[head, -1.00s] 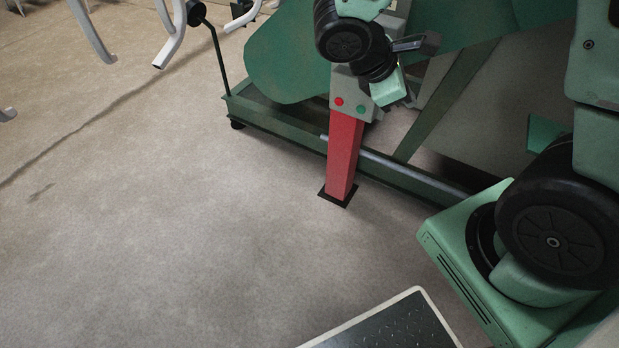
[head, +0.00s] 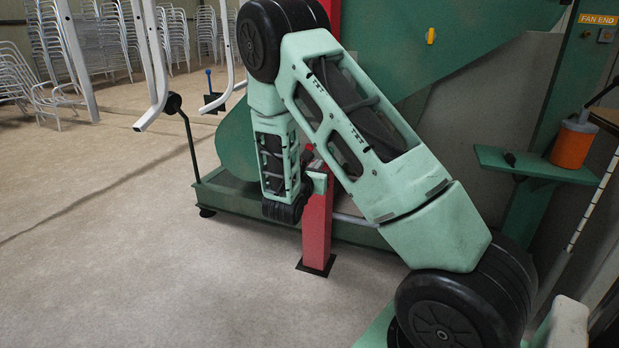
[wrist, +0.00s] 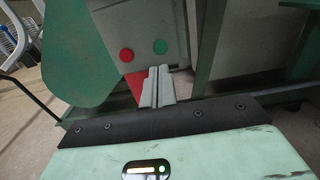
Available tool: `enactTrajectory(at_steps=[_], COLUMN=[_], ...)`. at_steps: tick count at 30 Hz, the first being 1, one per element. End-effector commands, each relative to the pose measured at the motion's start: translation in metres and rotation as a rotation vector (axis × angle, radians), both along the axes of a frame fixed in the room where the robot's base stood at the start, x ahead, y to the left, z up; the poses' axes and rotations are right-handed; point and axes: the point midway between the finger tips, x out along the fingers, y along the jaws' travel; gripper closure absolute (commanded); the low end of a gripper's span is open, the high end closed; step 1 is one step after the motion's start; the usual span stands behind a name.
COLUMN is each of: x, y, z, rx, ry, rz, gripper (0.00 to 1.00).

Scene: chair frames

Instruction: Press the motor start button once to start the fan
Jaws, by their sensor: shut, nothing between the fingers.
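A grey control box (wrist: 140,28) with a red button (wrist: 126,55) on the left and a green button (wrist: 160,47) on the right shows in the wrist view. No label is readable on either. My gripper (wrist: 157,72) is shut and empty, its fingertips just below the green button in the picture; I cannot tell whether they touch the box. The box sits on a red post, seen in the head view (head: 318,225), where my arm hides the buttons.
The green machine frame (head: 285,225) runs behind the post. A green shelf with an orange container (head: 572,145) is at the right. White hanging frames (head: 150,65) and stacked chairs (head: 95,45) stand at the left. The floor at front left is clear.

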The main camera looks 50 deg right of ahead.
Motion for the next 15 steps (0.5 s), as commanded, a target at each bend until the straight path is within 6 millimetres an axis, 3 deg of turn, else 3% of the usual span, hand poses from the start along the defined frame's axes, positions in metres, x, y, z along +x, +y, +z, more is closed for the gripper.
enactTrajectory(at_steps=[15], x=[0.024], y=[-0.058], z=[0.0], rx=[0.0], ry=[-0.001], rz=[-0.002], gripper=[1.0])
